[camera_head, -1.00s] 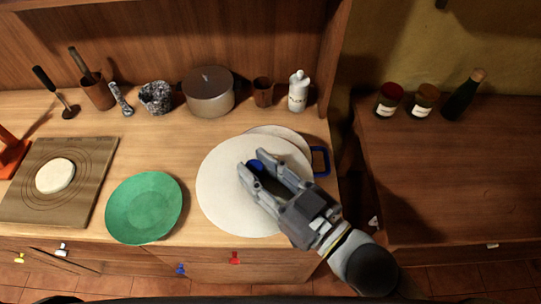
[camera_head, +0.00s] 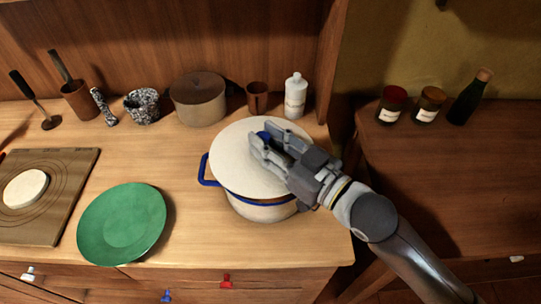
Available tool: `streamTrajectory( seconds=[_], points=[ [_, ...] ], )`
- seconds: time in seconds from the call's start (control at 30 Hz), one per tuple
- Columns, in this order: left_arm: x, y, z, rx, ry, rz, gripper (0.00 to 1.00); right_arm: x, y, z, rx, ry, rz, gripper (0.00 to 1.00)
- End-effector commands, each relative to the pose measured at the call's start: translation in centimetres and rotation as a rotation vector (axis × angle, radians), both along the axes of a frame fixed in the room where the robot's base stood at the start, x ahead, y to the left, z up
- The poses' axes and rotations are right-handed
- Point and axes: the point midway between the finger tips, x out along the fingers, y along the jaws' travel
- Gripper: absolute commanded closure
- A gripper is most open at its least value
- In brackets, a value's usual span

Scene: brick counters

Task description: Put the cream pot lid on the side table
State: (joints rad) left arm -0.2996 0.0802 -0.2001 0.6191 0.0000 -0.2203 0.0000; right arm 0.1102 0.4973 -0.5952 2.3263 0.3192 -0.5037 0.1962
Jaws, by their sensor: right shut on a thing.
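The cream pot lid (camera_head: 245,178) is a pale disc with a blue knob (camera_head: 263,136). My right gripper (camera_head: 262,145) is shut on the knob, coming in from the lower right. The lid is over the cream pot (camera_head: 262,212) and hides most of its opening. The pot has a blue rim and a blue handle on its left, and its front wall shows below the lid. Whether the lid touches the pot is hard to tell. The side table (camera_head: 440,180) is the brown wooden surface at the right. My left gripper is not in view.
Two jars (camera_head: 428,104) and a dark bottle (camera_head: 470,97) stand at the side table's back; its front is clear. A white bottle (camera_head: 295,96), brown cup (camera_head: 257,97) and grey-brown pot (camera_head: 198,100) stand behind the lid. A green plate (camera_head: 122,225) lies left.

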Motion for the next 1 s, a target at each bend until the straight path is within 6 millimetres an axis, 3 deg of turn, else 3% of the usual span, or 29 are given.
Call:
streamTrajectory(
  seconds=[0.33, 0.43, 0.57, 0.97, 1.0],
  points=[
    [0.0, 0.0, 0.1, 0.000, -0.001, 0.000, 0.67, 2.5, -0.5, -3.0, -0.002, -0.002, -0.001, 1.00],
    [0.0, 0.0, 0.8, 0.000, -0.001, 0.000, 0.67, 2.3, -0.5, -4.5, 0.000, 0.001, 0.000, 1.00],
    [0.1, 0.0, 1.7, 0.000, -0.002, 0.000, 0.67, 2.2, -0.4, -5.0, 0.000, -0.003, 0.001, 1.00],
    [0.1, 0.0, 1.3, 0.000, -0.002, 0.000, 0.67, 2.2, -0.4, -5.7, 0.001, -0.004, 0.001, 1.00],
    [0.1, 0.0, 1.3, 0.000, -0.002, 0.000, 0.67, 2.2, -0.4, -5.8, 0.001, -0.002, 0.001, 0.71]
  ],
)
